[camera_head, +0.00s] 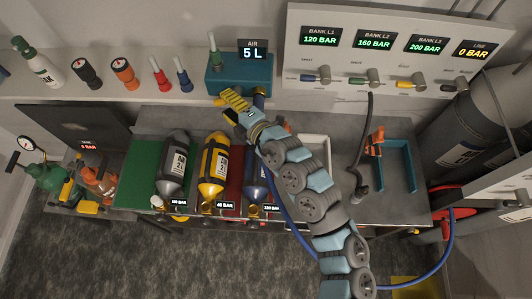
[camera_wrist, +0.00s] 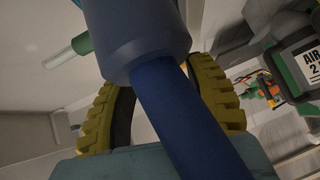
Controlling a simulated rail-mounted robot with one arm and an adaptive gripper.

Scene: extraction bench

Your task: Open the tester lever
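I cannot clearly make out the lever. My gripper (camera_head: 228,107) is just in front of the tester, its yellow fingers apart. I see nothing held between the fingers.
A black cylinder (camera_head: 173,158), a yellow cylinder (camera_head: 213,165) and a blue cylinder (camera_head: 254,180) lie on the bench below my arm. A loop of blue hose (camera_head: 295,225) hangs before it. Loose fittings stand left on the shelf. A panel (camera_head: 385,72) with gauges and valves is on the right.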

